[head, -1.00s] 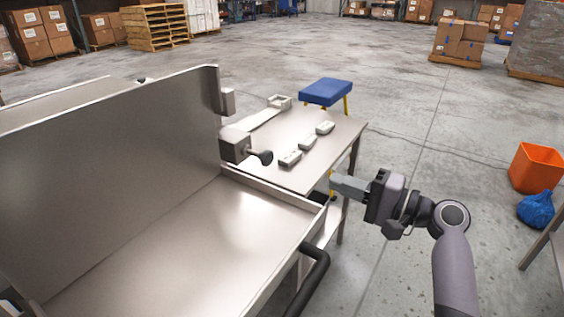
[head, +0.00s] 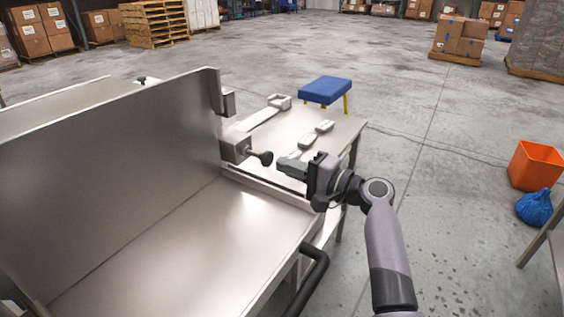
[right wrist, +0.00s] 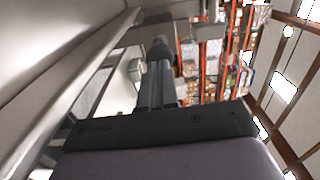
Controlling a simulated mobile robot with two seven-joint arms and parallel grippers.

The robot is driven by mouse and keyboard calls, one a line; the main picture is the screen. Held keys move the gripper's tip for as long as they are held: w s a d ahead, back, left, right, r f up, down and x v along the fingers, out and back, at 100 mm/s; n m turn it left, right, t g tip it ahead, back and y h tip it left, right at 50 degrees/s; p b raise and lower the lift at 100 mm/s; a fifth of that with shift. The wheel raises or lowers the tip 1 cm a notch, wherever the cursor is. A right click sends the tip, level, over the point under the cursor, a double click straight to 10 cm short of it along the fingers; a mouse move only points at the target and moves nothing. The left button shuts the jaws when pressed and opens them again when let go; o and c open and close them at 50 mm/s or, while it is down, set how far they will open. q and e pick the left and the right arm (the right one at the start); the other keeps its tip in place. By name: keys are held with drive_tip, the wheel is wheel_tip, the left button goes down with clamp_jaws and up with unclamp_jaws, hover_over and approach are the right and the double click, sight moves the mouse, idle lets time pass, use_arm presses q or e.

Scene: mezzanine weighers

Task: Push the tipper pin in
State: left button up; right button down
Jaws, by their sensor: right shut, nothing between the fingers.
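The tipper pin (head: 265,158) is a dark round knob on a short stem. It sticks out to the right from a grey block (head: 235,147) on the right side of the large metal tipper tray (head: 165,245). My right gripper (head: 280,163) is shut and empty, its fingertips pointing left close to the knob. In the right wrist view the dark knob (right wrist: 160,50) shows just beyond the closed fingers (right wrist: 157,82). I cannot tell whether they touch. My left gripper is not in view.
A metal table (head: 345,130) behind my right gripper holds several pale handheld items (head: 318,127). A blue-topped stool (head: 325,90) stands behind it. A black handle (head: 312,275) curves from the tray's near right corner. An orange bin (head: 537,166) stands far right on open floor.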

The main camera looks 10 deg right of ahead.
sight(269, 159)
drive_tip(key=shift+x, duration=0.9)
drive_tip(key=shift+w+a, duration=0.1)
drive_tip(key=b+x, duration=0.1)
drive_tip(key=x, duration=0.1)
drive_tip(key=shift+w+a+b, duration=0.25)
drive_tip(key=shift+b, duration=0.1)
drive_tip(key=shift+r, duration=0.15)
drive_tip(key=shift+s, duration=0.1)
